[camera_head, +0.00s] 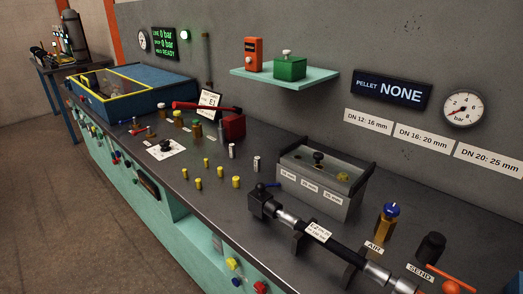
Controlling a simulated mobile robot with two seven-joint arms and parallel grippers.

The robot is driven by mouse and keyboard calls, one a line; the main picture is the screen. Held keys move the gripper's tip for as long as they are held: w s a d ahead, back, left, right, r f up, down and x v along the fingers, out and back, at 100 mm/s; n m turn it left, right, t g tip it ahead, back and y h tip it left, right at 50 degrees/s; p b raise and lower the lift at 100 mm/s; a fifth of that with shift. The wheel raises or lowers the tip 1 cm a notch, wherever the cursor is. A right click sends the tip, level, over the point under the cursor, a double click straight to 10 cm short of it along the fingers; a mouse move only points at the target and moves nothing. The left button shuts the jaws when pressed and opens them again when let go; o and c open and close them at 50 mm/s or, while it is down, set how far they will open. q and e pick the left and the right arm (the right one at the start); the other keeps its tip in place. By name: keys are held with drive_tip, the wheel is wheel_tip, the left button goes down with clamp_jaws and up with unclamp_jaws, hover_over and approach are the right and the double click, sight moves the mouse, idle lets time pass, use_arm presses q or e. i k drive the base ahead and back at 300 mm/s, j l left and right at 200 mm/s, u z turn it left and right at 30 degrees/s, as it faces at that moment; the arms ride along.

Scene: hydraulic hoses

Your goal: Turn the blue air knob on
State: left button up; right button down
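The blue air knob (391,209) sits on top of an upright brass-coloured valve body (385,230) at the right of the bench. A white label reading AIR (374,248) lies in front of it. Nothing touches the knob, and its turned position is too small to tell. The round bar gauge (462,108) on the wall has a red needle pointing to the lower left, near the low end. A green-lettered screen (164,43) on the wall appears to read 0 bar. Neither of my grippers is in view.
A black hose with metal fittings (319,233) lies in front of the valve. A black upright part (430,247) stands right of it, near a SEND label (420,272) and orange lever (450,279). The middle bench is partly clear.

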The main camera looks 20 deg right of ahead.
sight(391, 210)
drive_tip(key=z, duration=1.7)
